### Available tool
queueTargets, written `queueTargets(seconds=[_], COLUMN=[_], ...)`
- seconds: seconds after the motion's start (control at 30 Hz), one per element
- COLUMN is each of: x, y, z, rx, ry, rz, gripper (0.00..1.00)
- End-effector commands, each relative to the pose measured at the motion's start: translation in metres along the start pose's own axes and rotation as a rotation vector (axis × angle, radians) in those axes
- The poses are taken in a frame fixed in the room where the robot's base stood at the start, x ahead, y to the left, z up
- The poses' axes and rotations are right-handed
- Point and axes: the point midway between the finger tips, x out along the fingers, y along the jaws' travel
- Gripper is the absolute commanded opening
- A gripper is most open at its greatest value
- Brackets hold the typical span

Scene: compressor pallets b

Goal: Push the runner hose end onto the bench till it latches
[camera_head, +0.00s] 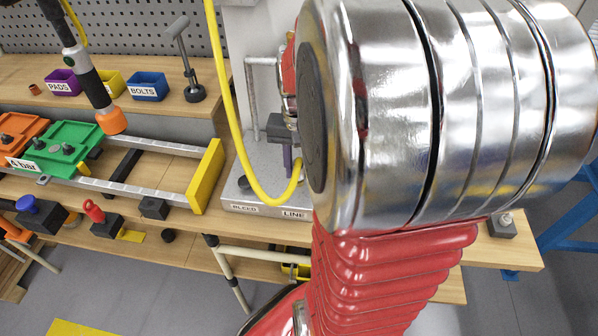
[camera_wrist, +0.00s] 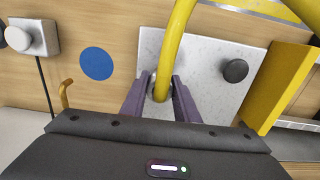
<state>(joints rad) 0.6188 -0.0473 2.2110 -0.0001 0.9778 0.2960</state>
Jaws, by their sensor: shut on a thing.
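The yellow runner hose (camera_head: 238,130) hangs in a loop in the head view, and its lower end rises toward my gripper (camera_head: 290,162). In the wrist view my gripper (camera_wrist: 160,90) has its purple fingers shut on the hose end (camera_wrist: 159,86), over the grey plate (camera_wrist: 205,62). The hose (camera_wrist: 176,35) curves up and away from the fingers. In the head view the plate (camera_head: 237,199) carries the labels BLEED and LINE, and the hose end is near the LINE side. The fitting under the hose end is hidden, so I cannot tell whether it is seated.
A black knob (camera_wrist: 235,70) stands on the plate. A yellow block (camera_wrist: 277,88) is beside it. A blue disc (camera_wrist: 96,63) lies on the wood on the other side. My arm hides much of the head view's right side. A green box (camera_head: 66,145) sits on the left rails.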

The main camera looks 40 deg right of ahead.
Motion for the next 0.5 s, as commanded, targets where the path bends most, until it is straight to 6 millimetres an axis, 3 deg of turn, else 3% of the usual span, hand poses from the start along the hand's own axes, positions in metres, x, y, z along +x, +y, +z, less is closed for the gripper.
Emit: queueTargets(seconds=[0.5], x=[-0.011], y=[0.000], z=[0.000], rx=[0.000], ry=[0.001], rz=[0.000], gripper=[0.00])
